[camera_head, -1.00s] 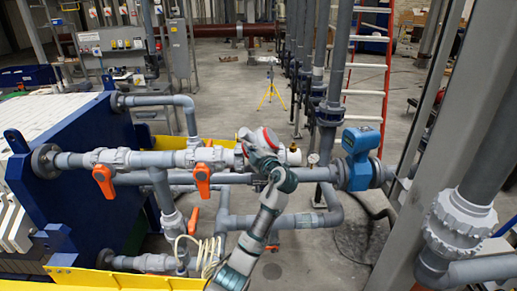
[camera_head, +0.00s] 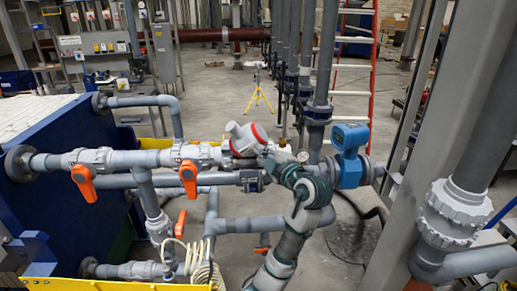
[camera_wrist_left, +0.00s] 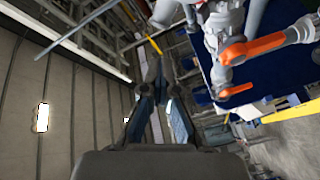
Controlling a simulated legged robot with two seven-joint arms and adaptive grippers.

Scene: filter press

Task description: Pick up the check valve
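The check valve (camera_head: 244,139) is a light grey angled body with red rings, in line with the upper grey pipe in the head view.
Orange-handled valves (camera_head: 188,176) sit on the pipe to the left. A blue flow meter (camera_head: 350,154) stands close right of my gripper. A thick grey pipe (camera_head: 478,140) rises at the right, and a blue press (camera_head: 60,180) fills the left.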

